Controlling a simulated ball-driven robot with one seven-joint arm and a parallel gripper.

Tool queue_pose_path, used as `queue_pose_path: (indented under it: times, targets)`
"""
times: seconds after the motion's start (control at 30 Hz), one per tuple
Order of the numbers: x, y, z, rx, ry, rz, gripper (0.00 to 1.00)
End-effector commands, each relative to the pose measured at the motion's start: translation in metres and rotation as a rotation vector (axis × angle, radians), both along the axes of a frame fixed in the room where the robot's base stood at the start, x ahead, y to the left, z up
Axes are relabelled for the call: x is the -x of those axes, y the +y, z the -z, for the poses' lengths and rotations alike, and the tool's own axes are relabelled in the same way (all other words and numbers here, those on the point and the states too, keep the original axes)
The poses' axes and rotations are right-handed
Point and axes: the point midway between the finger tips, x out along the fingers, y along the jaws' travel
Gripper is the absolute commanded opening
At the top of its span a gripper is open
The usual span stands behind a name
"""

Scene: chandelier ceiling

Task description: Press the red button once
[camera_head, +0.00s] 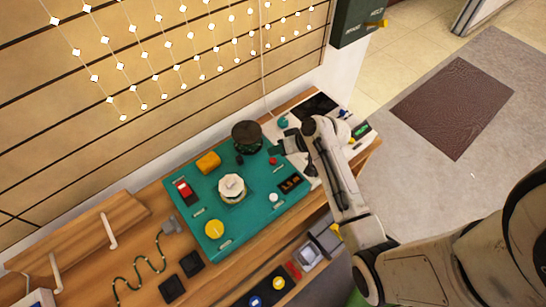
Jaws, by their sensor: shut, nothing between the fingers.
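A teal panel (215,217) lies on the wooden bench and carries several controls. A small round red button (273,161) sits near its upper right edge. A red rocker-like switch (184,189) is at the panel's left side. My gripper (274,148) is shut and empty, just above the small red button in the picture. Its dark fingers reach left from the pale wrist over the panel's upper right corner. I cannot tell its height above the panel or whether it touches anything.
The panel also bears a white knob (232,187), a yellow block (208,162), a yellow round button (214,229), a white ball-like knob (273,197) and a small display (290,182). A dark round container (246,136) stands behind. A coiled cable (151,262) lies left.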

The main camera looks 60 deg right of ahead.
Motion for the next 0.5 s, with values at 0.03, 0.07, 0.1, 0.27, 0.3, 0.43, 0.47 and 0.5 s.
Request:
queue_pose_path:
  times: [0.03, 0.07, 0.1, 0.27, 0.3, 0.43, 0.47, 0.5]
  targets:
    - [0.000, 0.000, -0.010, 0.000, 0.000, 0.000, 0.00]
    - [0.000, 0.000, -0.013, 0.000, 0.000, 0.000, 0.00]
    - [0.000, 0.000, -0.016, 0.000, 0.000, 0.000, 0.00]
    - [0.000, 0.000, -0.030, 0.000, 0.000, 0.000, 0.00]
    - [0.000, 0.000, -0.032, 0.000, 0.000, 0.000, 0.00]
    - [0.000, 0.000, -0.032, 0.000, 0.001, -0.001, 0.00]
    - [0.000, 0.000, -0.032, 0.000, 0.001, -0.001, 0.00]
    - [0.000, 0.000, -0.031, 0.000, 0.000, 0.000, 0.00]
